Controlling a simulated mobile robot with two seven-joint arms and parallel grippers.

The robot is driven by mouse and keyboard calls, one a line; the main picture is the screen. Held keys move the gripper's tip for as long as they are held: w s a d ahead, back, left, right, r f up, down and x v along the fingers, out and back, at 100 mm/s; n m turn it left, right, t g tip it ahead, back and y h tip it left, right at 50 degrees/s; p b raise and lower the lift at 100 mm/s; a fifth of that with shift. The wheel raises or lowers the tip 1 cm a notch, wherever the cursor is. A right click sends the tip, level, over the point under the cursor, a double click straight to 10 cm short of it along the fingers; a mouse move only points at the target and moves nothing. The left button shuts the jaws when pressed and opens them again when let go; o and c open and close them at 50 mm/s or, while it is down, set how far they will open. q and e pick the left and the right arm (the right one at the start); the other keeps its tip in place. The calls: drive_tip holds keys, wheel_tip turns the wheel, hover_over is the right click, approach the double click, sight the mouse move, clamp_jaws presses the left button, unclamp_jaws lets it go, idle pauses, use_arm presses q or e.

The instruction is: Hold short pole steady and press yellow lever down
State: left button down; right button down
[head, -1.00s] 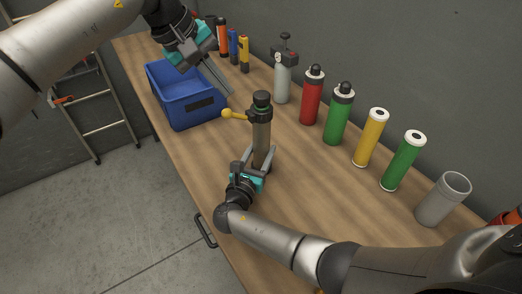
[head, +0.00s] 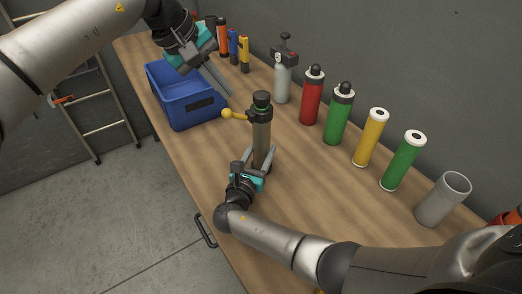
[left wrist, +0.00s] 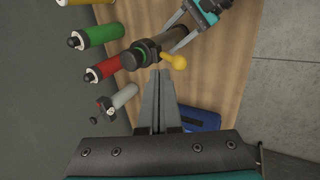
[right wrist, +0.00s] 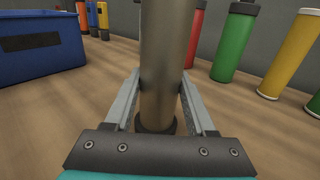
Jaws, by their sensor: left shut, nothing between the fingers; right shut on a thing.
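The short pole (head: 261,142) stands upright on the bench, brown with a black collar and cap. The yellow lever (head: 233,114) sticks out to its left near the top and ends in a round knob. My right gripper (head: 262,160) is shut on the lower part of the pole, with a finger on each side in the right wrist view (right wrist: 160,105). My left gripper (head: 228,93) is shut and empty, its fingertips above the lever and apart from it in the head view. In the left wrist view its fingertips (left wrist: 160,74) appear close beside the knob (left wrist: 178,62).
A blue bin (head: 185,100) stands left of the pole, under my left gripper. A grey bottle with a gauge (head: 283,82), red, green and yellow cylinders and a grey open tube (head: 442,200) line the wall side. Bare bench lies around the pole.

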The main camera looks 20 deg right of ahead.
sight(223, 111)
use_arm(q)
drive_tip(key=shift+f, duration=3.3)
drive_tip(key=shift+r, duration=0.1)
drive_tip(key=shift+r, duration=4.5)
drive_tip(key=a, duration=0.6)
drive_tip(key=shift+s, duration=0.4)
use_arm(e)
drive_tip(key=shift+c, duration=0.7)
unclamp_jaws()
